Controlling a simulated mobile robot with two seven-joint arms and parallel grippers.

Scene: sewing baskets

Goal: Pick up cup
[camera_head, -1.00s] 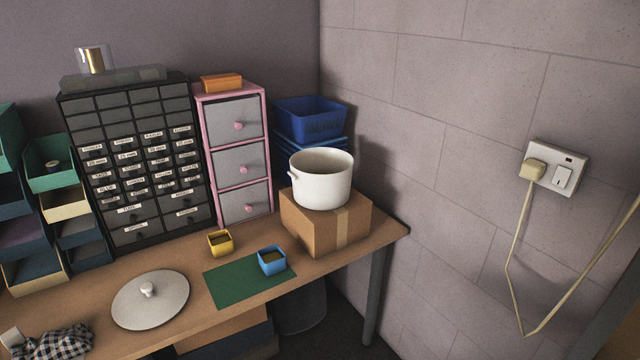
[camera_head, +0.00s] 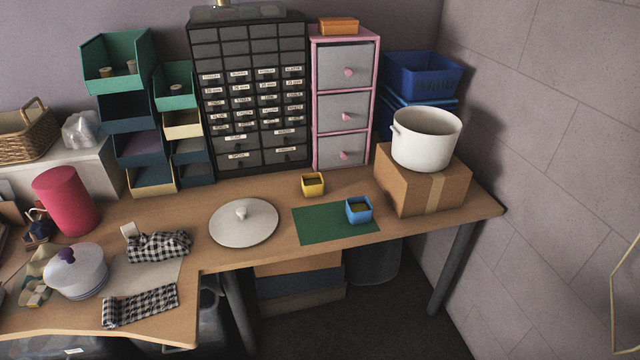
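Two small square cup-like containers stand upright on the workbench. The blue one (camera_head: 359,210) is on the right part of a green mat (camera_head: 318,224). The yellow one (camera_head: 313,184) stands on bare wood just behind the mat. Both look open at the top with something darker inside. I cannot tell which of them is the cup. Neither of my grippers is in view.
A white pot (camera_head: 426,140) stands on a cardboard box (camera_head: 420,188) to the right. A round lid (camera_head: 243,223) lies left of the mat. A lidded pot (camera_head: 76,272) and checkered cloths (camera_head: 140,306) are at left. Drawer cabinets (camera_head: 252,95) line the back.

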